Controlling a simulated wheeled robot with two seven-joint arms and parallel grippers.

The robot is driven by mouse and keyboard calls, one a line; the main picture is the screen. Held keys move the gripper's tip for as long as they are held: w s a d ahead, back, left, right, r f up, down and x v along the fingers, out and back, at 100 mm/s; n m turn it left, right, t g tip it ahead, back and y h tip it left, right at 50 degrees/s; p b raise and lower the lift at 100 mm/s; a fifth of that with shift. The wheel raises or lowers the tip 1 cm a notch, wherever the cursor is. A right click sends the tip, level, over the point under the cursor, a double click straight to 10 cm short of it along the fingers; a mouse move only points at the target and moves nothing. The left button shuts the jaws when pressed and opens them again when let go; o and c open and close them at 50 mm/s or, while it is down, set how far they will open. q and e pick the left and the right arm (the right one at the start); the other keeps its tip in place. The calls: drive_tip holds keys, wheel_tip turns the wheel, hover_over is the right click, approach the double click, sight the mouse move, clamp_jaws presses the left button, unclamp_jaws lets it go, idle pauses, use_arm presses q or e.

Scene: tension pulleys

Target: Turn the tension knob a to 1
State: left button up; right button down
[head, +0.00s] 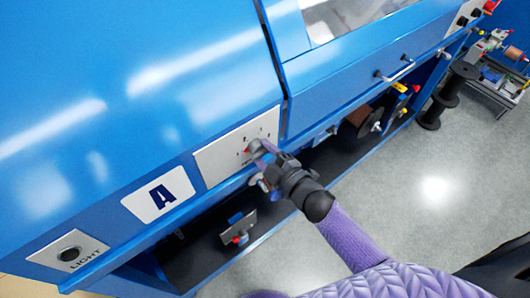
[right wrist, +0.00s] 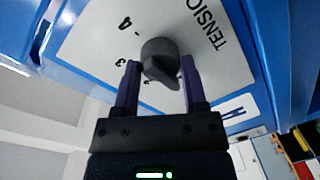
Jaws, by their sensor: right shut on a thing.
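The dark grey tension knob a (head: 253,146) sits on a white dial plate (head: 213,161) on the blue machine, beside a plate marked "A". In the right wrist view the knob (right wrist: 158,56) lies between the two purple fingers, its narrow end toward the gripper's palm. My right gripper (head: 262,151) is shut on the knob and partly covers the dial in the head view. The wrist view shows the marks 3 and 4 and part of the word "TENSION"; the mark 1 cannot be made out. My left gripper is not in view.
A "LIGHT" switch plate (head: 68,252) is at lower left. A handle (head: 396,73) projects from the blue front at the right. Below is an open dark bay with a small bracket (head: 238,226). Black spools (head: 446,95) stand on the grey floor at the right.

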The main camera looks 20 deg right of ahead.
idle(0.4)
drive_tip(key=c, duration=0.5)
unclamp_jaws()
drive_tip(key=shift+c, duration=0.2)
drive_tip(key=o, duration=0.4)
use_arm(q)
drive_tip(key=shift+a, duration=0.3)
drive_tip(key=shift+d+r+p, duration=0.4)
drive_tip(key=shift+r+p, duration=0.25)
use_arm(e)
drive_tip(key=v, duration=1)
drive_tip(key=shift+r, duration=0.1)
